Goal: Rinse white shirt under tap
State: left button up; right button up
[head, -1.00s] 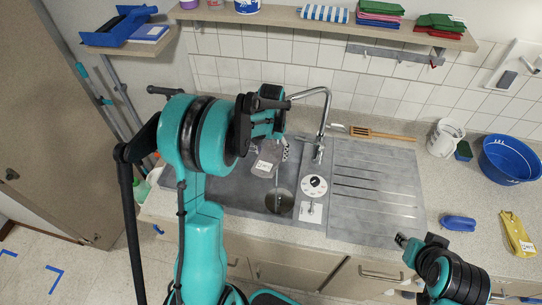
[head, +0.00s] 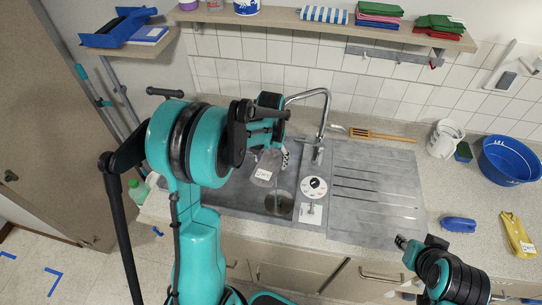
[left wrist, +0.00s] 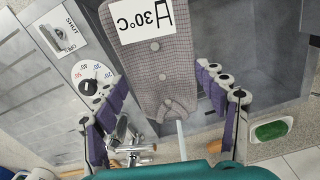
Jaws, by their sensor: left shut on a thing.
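The shirt (head: 264,164) looks pinkish grey, with a white label, and hangs over the sink (head: 235,190). My left gripper (head: 282,148) is shut on it. In the left wrist view the shirt (left wrist: 165,70) is a finely checked grey-pink piece marked 30°C, between the purple-padded fingers of my left gripper (left wrist: 163,88). The chrome tap (head: 325,115) arches from the back of the sink, its spout end close to my left gripper. Whether water runs cannot be told. My right gripper (head: 403,243) is partly visible at the counter's front edge; its jaw state is unclear.
A round dial (head: 313,187) lies right of the basin, beside the grooved drainboard (head: 375,190). A wooden brush (head: 375,134), white bucket (head: 444,138), blue basin (head: 508,160), blue brush (head: 458,224) and yellow cloth (head: 516,234) occupy the counter. A shelf (head: 330,25) runs above.

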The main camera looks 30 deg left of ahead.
aim_at(270, 172)
pick_arm(q)
jog(key=shift+s+d, duration=0.35)
jog(key=shift+s, duration=0.4)
jog(key=shift+s+d, duration=0.3)
jog(key=shift+s, duration=0.5)
jog(key=shift+s+d, duration=0.35)
jog(key=shift+s, duration=0.4)
jog(key=s+r+p, duration=0.1)
jog(key=s+d+r, duration=0.1)
jog(key=s+r+p, duration=0.1)
jog(key=s, duration=0.1)
jog(key=shift+d+r+p, duration=0.3)
jog(key=shift+d+r, duration=0.05)
jog(key=shift+s+d+r, duration=0.15)
jog(key=shift+s, duration=0.1)
